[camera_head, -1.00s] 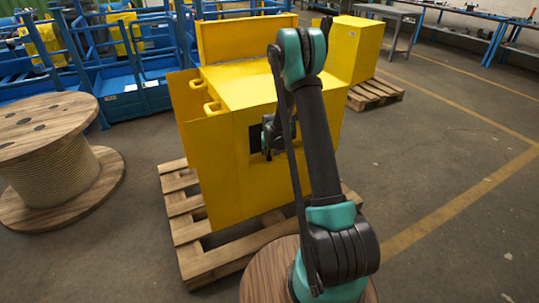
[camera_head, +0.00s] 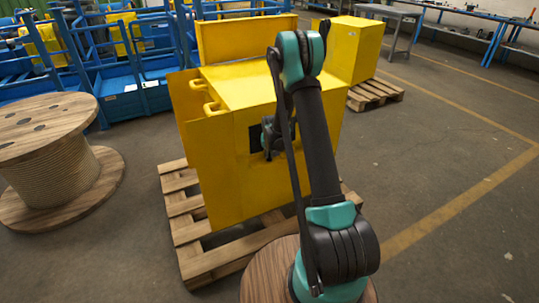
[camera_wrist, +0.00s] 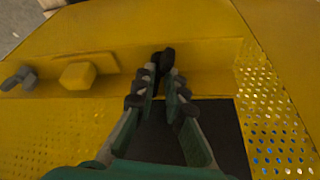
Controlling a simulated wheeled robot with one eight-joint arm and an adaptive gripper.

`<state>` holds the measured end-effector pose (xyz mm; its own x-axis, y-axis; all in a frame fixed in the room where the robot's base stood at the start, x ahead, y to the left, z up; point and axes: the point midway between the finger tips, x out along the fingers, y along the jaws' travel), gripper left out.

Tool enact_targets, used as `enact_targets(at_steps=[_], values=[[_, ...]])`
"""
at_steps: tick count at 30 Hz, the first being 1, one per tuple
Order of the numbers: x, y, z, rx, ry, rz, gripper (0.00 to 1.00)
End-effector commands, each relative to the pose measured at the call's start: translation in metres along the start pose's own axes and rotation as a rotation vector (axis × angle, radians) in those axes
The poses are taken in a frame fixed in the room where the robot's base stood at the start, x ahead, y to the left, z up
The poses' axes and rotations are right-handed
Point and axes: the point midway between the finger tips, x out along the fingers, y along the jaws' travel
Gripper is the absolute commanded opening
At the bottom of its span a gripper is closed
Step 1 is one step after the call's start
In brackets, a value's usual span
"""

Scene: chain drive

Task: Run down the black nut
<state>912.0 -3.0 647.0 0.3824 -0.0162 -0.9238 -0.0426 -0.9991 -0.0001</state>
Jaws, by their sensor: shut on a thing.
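The black nut (camera_wrist: 166,59) shows in the wrist view as a small dark piece at my fingertips, against a yellow ledge. My gripper (camera_wrist: 163,77) is shut on it, with one finger on each side. How the nut sits on its stud or thread is hidden by the fingers. In the head view my gripper (camera_head: 270,137) is small and dark at the front of the yellow machine housing (camera_head: 215,160), and the nut cannot be made out there.
A dark square opening (camera_wrist: 215,125) lies below the ledge, with perforated yellow mesh (camera_wrist: 275,120) beside it. A yellow block (camera_wrist: 77,76) and a grey wing-shaped fastener (camera_wrist: 18,78) sit to the left. The housing stands on a wooden pallet (camera_head: 188,232); a cable drum (camera_head: 45,110) is at left.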

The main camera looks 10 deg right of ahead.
Motion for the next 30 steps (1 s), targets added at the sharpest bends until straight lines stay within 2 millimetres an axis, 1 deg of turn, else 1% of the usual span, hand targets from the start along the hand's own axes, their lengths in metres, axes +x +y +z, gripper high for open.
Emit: enact_targets(at_steps=[5, 11, 12, 18, 26, 30], values=[[0.0004, -0.0009, -0.0002, 0.046, 0.0, 0.019, 0.0], [0.0005, -0.0004, -0.0003, 0.047, 0.0, 0.02, 0.0], [0.0005, -0.0004, -0.0003, 0.047, 0.0, 0.02, 0.11], [0.0005, -0.0004, -0.0002, 0.047, 0.0, 0.02, 0.34], [0.0, -0.0005, -0.0002, 0.047, 0.0, 0.02, 0.34], [-0.0059, -0.0007, -0.0003, 0.047, 0.0, 0.019, 0.34]])
